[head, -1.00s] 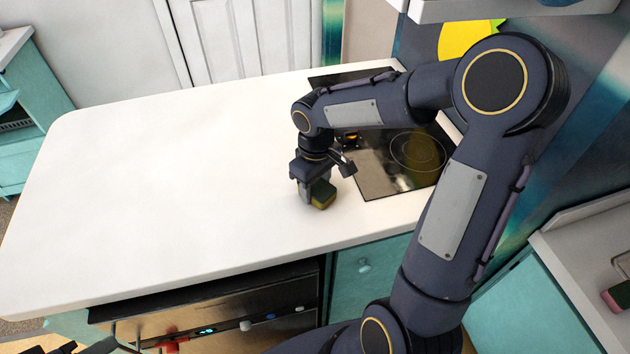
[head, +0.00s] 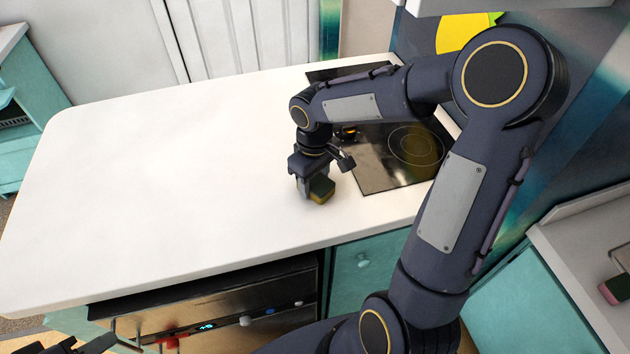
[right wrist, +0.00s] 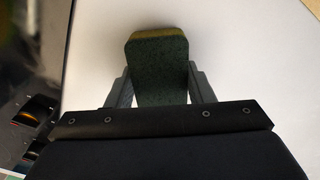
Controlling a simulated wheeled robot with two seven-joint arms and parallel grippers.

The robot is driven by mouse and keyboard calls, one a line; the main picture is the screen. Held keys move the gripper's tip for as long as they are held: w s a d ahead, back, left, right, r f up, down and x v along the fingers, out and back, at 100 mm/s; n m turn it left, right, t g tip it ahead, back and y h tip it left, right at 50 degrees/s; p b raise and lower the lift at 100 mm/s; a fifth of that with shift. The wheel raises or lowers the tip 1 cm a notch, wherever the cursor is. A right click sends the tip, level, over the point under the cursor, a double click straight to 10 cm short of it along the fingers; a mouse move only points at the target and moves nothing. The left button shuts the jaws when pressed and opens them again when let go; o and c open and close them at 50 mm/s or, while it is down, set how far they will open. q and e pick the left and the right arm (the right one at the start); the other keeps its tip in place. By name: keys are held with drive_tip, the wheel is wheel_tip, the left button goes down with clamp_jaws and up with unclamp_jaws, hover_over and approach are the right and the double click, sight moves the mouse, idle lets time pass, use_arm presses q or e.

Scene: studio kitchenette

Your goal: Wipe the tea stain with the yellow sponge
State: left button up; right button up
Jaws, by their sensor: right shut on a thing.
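The yellow sponge (head: 322,192), with a dark green scouring side, is held in my right gripper (head: 308,191) at the white counter beside the cooktop. In the right wrist view the sponge (right wrist: 158,72) sits between the two fingers of the gripper (right wrist: 160,85), green side toward the camera, with a thin yellow edge at its far end. The gripper is shut on it. I cannot tell whether the sponge touches the counter. No tea stain shows on the visible counter. Part of my left gripper (head: 85,345) shows at the bottom left; its jaws are not clear.
The white counter (head: 150,180) is wide and bare to the left of the sponge. A black cooktop (head: 390,170) lies just right of my right gripper. An oven (head: 220,310) is below the front edge. Another sponge-like block (head: 614,289) lies at the far right.

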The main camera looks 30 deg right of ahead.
wheel_tip(320, 180, up, 4)
drive_tip(key=p, duration=0.3)
drive_tip(key=shift+s, duration=0.1)
drive_tip(key=shift+w+r+p, duration=0.2)
drive_tip(key=shift+r+p, duration=0.35)
drive_tip(key=shift+r, duration=0.15)
drive_tip(key=shift+s+r+p, duration=0.1)
drive_tip(key=shift+r+p, duration=0.8)
drive_tip(key=shift+r, duration=0.3)
